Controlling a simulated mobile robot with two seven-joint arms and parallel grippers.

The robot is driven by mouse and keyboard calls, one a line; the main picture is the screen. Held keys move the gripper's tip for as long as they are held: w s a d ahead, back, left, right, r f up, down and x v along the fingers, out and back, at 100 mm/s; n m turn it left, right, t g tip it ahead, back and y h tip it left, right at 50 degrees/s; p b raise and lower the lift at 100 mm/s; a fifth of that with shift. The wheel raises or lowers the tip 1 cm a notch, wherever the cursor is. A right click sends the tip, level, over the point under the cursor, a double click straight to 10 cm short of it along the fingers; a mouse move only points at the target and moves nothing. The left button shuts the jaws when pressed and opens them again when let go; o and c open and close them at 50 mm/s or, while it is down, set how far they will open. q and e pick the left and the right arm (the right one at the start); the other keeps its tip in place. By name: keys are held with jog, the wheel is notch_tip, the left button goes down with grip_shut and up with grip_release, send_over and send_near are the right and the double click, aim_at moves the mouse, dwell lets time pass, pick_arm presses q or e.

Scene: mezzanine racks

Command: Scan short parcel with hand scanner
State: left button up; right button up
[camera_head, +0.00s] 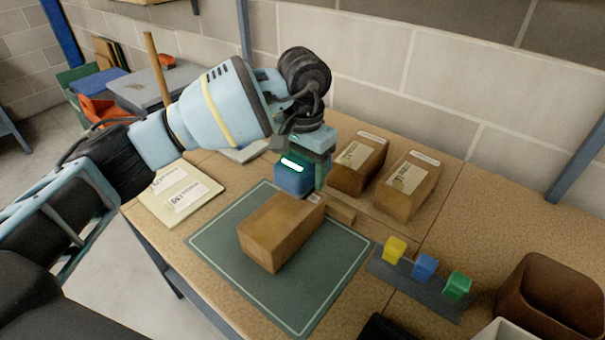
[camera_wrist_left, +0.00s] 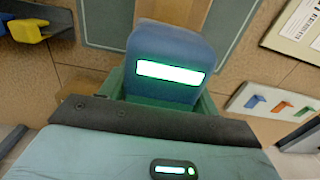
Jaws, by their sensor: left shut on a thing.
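A brown cardboard parcel (camera_head: 281,230) lies on the green mat (camera_head: 325,268), with a small white label near its far right corner. My left gripper (camera_head: 305,160) is shut on a blue hand scanner (camera_head: 290,180) with a lit green-white strip, just behind the parcel's far edge. In the left wrist view the scanner (camera_wrist_left: 172,55) sits between the fingers and hides much of the parcel (camera_wrist_left: 178,10). Two more brown parcels, one (camera_head: 357,165) and another (camera_head: 407,186), stand behind the mat with pale labels. My right gripper is not in view.
A rack (camera_head: 420,282) with yellow, blue and green pieces stands right of the mat. A brown bin (camera_head: 550,297) is at the far right, beside a white container (camera_head: 505,331). A pale board with labels (camera_head: 180,193) lies at left. A wall runs behind the table.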

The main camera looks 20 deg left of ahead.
pick_arm(q)
jog(key=shift+r+p, duration=0.4)
jog(key=shift+r, duration=1.95)
jog(key=shift+f, duration=0.1)
